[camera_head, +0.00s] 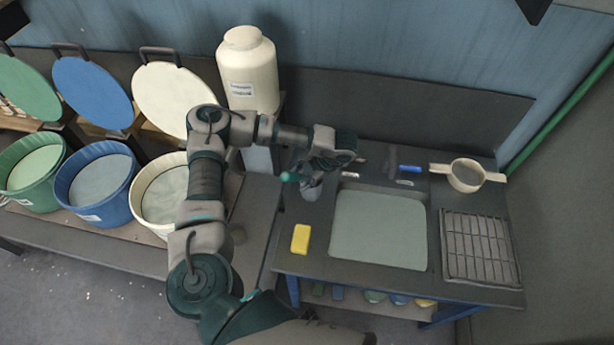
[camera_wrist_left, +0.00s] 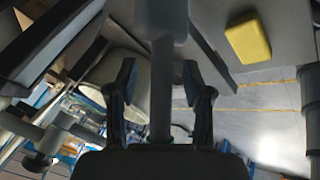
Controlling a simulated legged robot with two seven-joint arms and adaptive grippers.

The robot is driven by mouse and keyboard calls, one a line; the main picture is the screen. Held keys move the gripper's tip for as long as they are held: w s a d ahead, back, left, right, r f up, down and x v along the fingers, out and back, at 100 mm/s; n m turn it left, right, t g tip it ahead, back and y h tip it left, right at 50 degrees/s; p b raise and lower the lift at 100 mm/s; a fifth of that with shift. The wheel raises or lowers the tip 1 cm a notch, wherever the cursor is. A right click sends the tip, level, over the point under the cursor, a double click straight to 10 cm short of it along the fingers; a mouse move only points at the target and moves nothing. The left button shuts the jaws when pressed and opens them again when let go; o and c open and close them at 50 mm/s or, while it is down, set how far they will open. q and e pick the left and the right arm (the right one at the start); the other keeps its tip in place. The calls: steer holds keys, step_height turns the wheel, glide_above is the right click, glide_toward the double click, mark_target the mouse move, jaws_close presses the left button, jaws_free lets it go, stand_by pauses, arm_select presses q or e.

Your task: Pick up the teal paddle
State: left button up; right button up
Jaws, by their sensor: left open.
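A small teal piece (camera_head: 290,177), which may be part of the teal paddle, shows just left of my left gripper (camera_head: 308,170) in the head view. Most of the paddle is hidden or cannot be made out. A small grey container (camera_head: 311,190) stands just below the gripper, at the sink's left. In the left wrist view my left gripper (camera_wrist_left: 158,76) is open. A grey upright rod (camera_wrist_left: 161,95) shows between its spread fingers; I cannot tell whether it belongs to the paddle. My right gripper is not in view.
A yellow sponge (camera_head: 301,239) lies left of the sink (camera_head: 378,230); it also shows in the left wrist view (camera_wrist_left: 248,41).

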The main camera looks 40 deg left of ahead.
arm_select(q)
steer(key=c, duration=1)
jaws_close()
